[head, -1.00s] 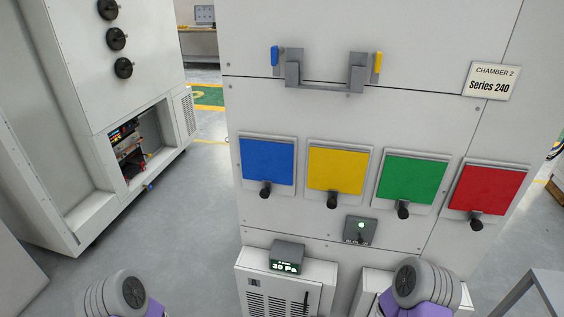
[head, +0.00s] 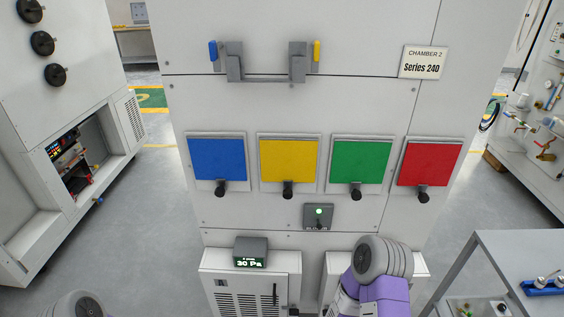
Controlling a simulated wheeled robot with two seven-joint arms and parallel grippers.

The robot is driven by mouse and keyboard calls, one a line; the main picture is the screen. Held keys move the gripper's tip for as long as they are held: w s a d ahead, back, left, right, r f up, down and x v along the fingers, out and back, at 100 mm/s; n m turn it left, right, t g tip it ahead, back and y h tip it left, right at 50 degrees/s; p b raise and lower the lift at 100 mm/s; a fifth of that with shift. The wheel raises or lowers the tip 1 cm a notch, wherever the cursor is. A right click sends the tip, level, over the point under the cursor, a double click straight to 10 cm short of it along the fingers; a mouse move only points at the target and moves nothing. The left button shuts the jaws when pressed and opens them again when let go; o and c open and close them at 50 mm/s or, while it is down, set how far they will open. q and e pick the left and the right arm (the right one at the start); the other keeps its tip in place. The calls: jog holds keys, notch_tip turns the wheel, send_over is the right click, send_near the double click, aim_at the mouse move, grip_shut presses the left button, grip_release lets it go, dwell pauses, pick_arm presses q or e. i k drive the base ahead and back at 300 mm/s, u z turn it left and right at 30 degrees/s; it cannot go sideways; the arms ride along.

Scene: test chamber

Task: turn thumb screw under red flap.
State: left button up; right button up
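The red flap (head: 430,164) is the rightmost of the coloured flaps on the chamber front and hangs closed. A black knob (head: 423,194) sticks out at its lower edge; I cannot tell whether it is the thumb screw or a handle, and anything behind the flap is hidden. Parts of my arms show at the bottom left and bottom right, below the flaps. Neither gripper's fingers are in view.
Blue (head: 218,160), yellow (head: 288,161) and green (head: 361,162) flaps hang left of the red one. Below are a small switch box (head: 318,215) with a green light and a display (head: 250,254) reading 30 Pa. A grey-framed table (head: 500,240) stands at the right.

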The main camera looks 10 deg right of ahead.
aim_at(424, 199)
jog(key=z, duration=1.1)
